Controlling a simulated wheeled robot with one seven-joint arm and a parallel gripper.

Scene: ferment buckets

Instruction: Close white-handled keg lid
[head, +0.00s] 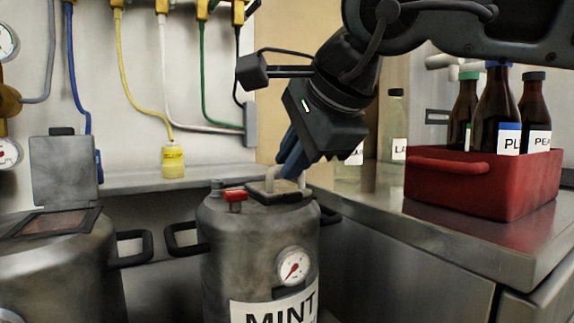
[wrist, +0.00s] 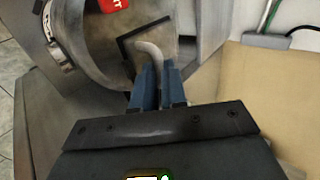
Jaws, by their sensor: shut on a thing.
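The keg labelled MINT (head: 255,250) stands at the centre of the head view. Its lid (head: 283,196) lies across the opening at the top, close to flat; I cannot tell if it is fully seated. The pale white handle (head: 270,178) stands up from the lid. My gripper (head: 287,172) reaches down from the upper right with its blue fingers shut on the handle. In the wrist view the handle (wrist: 149,50) runs in between the fingers of my gripper (wrist: 158,75). The fingers hide part of the handle and lid.
Left, a second keg (head: 60,265) has its lid (head: 62,170) standing open. A red valve (head: 235,196) sits beside the handle. A steel counter (head: 400,220) at right holds a red crate (head: 480,180) of bottles. Hoses and a yellow bottle (head: 173,162) are behind.

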